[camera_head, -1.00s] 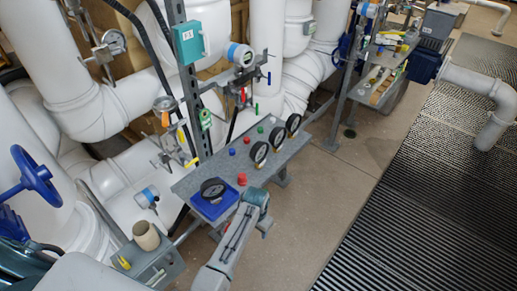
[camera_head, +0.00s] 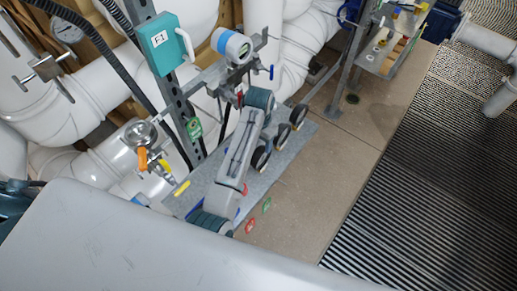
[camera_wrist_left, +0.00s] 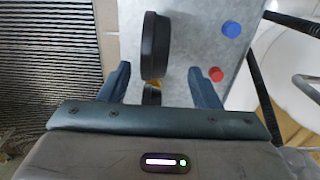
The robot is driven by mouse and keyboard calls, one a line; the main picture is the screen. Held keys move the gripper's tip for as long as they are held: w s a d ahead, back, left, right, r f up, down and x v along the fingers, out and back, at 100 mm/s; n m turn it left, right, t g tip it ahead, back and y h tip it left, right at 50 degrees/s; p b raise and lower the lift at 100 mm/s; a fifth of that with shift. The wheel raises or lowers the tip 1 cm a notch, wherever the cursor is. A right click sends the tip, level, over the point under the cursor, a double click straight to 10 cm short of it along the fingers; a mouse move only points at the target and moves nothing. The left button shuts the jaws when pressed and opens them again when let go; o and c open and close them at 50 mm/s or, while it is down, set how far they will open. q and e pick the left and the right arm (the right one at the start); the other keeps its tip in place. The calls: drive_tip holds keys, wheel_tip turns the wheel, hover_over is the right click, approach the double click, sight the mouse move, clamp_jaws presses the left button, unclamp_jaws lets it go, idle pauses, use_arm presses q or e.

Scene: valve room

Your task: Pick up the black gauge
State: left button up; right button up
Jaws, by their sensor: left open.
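Three black round gauges stand in a row on the grey bench (camera_head: 190,196) in the head view: a near one (camera_head: 261,158), a middle one (camera_head: 282,136) and a far one (camera_head: 298,117). My left arm crosses over the bench beside them; its gripper is largely hidden there. In the left wrist view my left gripper (camera_wrist_left: 158,68) is open and empty. A black gauge (camera_wrist_left: 155,48) stands edge-on just ahead of the gap between its fingers, and a second black gauge (camera_wrist_left: 152,92) shows partly between them. My right gripper is not in view.
Red (camera_wrist_left: 216,74) and blue (camera_wrist_left: 231,29) knobs stand on the bench beside the right finger. A teal box (camera_head: 165,45), a post and white pipes are behind the bench. Open floor (camera_head: 325,165) lies right of it, then dark grating (camera_head: 440,190).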

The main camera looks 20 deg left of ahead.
sight(260, 149)
use_arm(q)
drive_tip(key=shift+s+d+f, duration=0.1)
drive_tip(key=shift+s+f, duration=0.1)
drive_tip(key=shift+f, duration=0.2)
drive_tip(key=shift+s+d+f+p, duration=0.1)
drive_tip(key=shift+s+f+p, duration=0.1)
drive_tip(key=shift+p, duration=0.15)
drive_tip(key=shift+d+f+p, duration=0.2)
drive_tip(key=shift+f+p, duration=0.55)
drive_tip(key=shift+f, duration=0.1)
drive_tip(key=f, duration=0.2)
drive_tip(key=shift+w+a+f+p, duration=0.1)
drive_tip(key=shift+w+f+p, duration=0.1)
drive_tip(key=shift+f+p, duration=0.15)
drive_tip(key=shift+w+f, duration=0.1)
drive_tip(key=shift+f, duration=0.3)
drive_tip(key=c, duration=1)
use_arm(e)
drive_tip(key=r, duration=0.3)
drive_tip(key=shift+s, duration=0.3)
